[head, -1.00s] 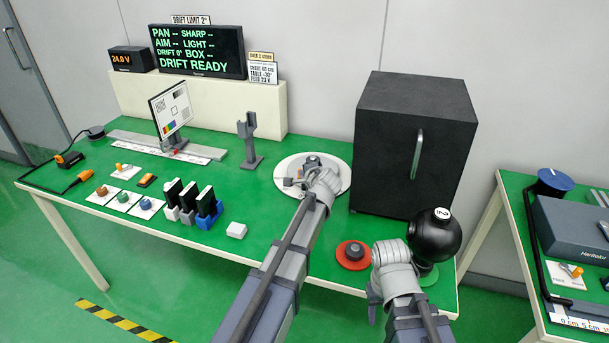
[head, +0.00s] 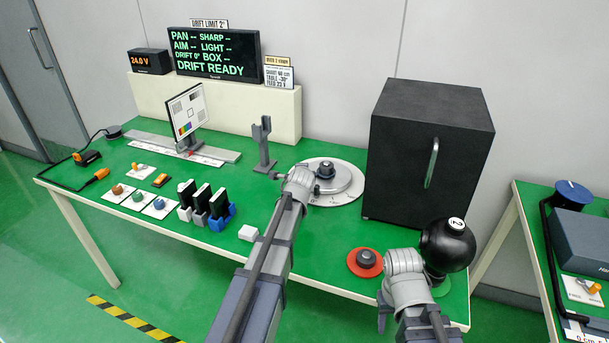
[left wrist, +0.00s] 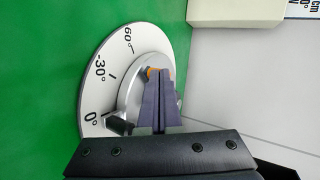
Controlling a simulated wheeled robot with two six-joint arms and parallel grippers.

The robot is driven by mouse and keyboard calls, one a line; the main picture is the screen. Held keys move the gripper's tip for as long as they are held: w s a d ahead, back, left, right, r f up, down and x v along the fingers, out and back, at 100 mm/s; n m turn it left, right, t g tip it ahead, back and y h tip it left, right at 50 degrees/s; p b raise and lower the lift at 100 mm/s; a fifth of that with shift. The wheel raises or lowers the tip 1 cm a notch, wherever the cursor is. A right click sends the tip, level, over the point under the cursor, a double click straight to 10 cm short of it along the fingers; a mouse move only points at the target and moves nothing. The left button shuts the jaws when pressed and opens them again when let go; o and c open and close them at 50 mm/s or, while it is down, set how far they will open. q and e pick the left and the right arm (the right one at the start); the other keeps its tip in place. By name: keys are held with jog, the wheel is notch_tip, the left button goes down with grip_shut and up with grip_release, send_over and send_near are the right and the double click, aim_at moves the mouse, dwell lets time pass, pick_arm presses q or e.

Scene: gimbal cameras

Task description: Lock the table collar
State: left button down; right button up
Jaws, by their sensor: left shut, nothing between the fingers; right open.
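In the left wrist view the white dial (left wrist: 97,82) shows 60°, -30° and 0° marks, with a dark lever (left wrist: 117,125) near 0°. My left gripper (left wrist: 159,75) is shut and empty, its tips in front of the collar disc (left wrist: 131,97). An orange bit (left wrist: 152,71) shows by the tips; contact is unclear. My right gripper (head: 383,310) is open, low at the table's front edge.
A black box (head: 425,150) stands behind right. A black ball marked 2 (head: 446,247) and a red disc with a knob (head: 364,262) lie near my right arm. A grey forked post (head: 263,145) stands left of the dial. Screen (head: 215,55) reads DRIFT READY.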

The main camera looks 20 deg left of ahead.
pick_arm(q)
jog(key=shift+d, duration=0.15)
jog(key=shift+d, duration=0.65)
jog(key=s+r+p, duration=0.5)
jog(key=s, duration=0.3)
jog(key=shift+s+d, duration=0.3)
jog(key=shift+d, duration=0.15)
